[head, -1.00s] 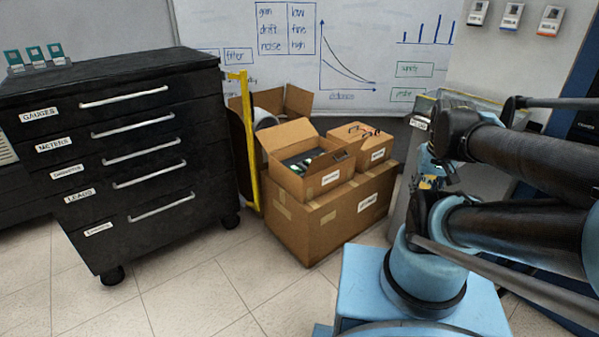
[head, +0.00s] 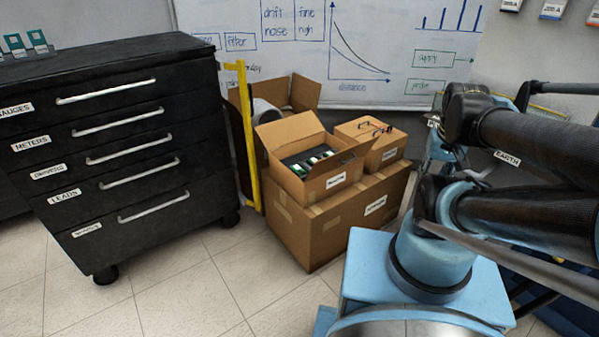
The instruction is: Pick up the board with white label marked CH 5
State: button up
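Several boards with white labels (head: 318,156) sit inside an open cardboard box (head: 324,186) at the centre. Their markings are too small to read, so I cannot tell which one is CH 5. Several teal boards (head: 38,38) also stand upright on top of the black cabinet at the far left. My blue and black arm fills the right side of the view. My gripper is not clearly visible, and no board shows in its grasp.
The open box and a closed box (head: 388,150) with dark glasses-like items rest on a larger carton (head: 322,240). A black drawer cabinet (head: 105,215) stands at left. A yellow-framed cart (head: 246,130) is between them. The tiled floor (head: 200,290) in front is clear.

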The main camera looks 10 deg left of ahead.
jog(key=shift+o, duration=1.4)
jog(key=shift+s+r, duration=0.2)
jog(key=shift+s, duration=0.05)
jog(key=w+a+r+n, duration=0.2)
jog(key=w+a+r, duration=0.3)
jog(key=w, duration=0.4)
jog(key=n+g+y, duration=0.1)
jog(key=n, duration=0.7)
send_over(299, 169)
jog(key=d, duration=0.1)
jog(key=f, duration=2.4)
jog(key=shift+s+d+f, duration=0.15)
jog(key=shift+s+f, duration=0.2)
jog(key=shift+f, duration=0.05)
jog(key=shift+w+a+f, duration=0.15)
jog(key=shift+a+f, duration=0.05)
jog(key=shift+f, duration=0.7)
jog(key=shift+w+a+f, duration=0.1)
jog(key=shift+a+f, duration=0.1)
jog(key=shift+f, duration=0.65)
jog(key=shift+w+a+f, duration=0.15)
jog(key=shift+a+f, duration=0.05)
jog(key=shift+f, duration=0.7)
